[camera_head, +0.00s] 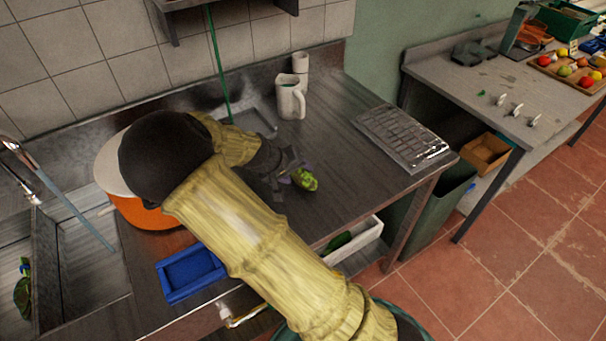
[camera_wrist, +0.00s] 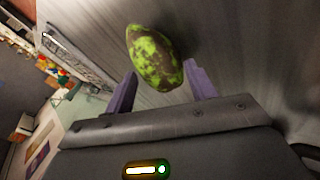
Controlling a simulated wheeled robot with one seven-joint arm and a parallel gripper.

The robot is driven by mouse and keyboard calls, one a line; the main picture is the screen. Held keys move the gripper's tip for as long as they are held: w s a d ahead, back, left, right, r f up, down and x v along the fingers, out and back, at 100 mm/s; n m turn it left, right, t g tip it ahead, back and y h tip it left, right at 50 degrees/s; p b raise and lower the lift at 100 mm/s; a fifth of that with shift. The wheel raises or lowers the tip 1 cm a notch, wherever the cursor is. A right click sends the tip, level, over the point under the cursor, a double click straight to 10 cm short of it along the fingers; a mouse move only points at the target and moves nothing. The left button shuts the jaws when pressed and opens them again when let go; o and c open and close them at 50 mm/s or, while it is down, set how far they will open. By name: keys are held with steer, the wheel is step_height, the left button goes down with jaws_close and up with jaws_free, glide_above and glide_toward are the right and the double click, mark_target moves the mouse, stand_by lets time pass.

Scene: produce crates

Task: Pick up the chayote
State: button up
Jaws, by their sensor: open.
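The chayote (camera_head: 305,179) is green with dark mottling and lies on the metal counter (camera_head: 350,150). In the wrist view the chayote (camera_wrist: 155,58) lies just ahead of and partly between the two purple-grey fingers. My gripper (camera_head: 290,176) is open, with its fingertips (camera_wrist: 158,80) to either side of the near end of the chayote. I cannot tell whether either finger touches it. My yellow-sleeved arm hides part of the counter in the head view.
A white pitcher (camera_head: 291,98) stands behind my gripper near the wall. A wire rack (camera_head: 402,138) lies on the right of the counter. A blue tray (camera_head: 190,273) and an orange round item (camera_head: 147,215) are at the left. The counter right of the chayote is clear.

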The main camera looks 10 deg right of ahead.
mark_target(297, 175)
steer(key=shift+x, duration=0.8)
steer(key=c, duration=0.4)
steer(key=shift+c, duration=0.2)
steer(key=shift+r, duration=0.2)
steer(key=shift+c, duration=0.5)
step_height(297, 175, up, 10)
steer(key=shift+f, duration=0.15)
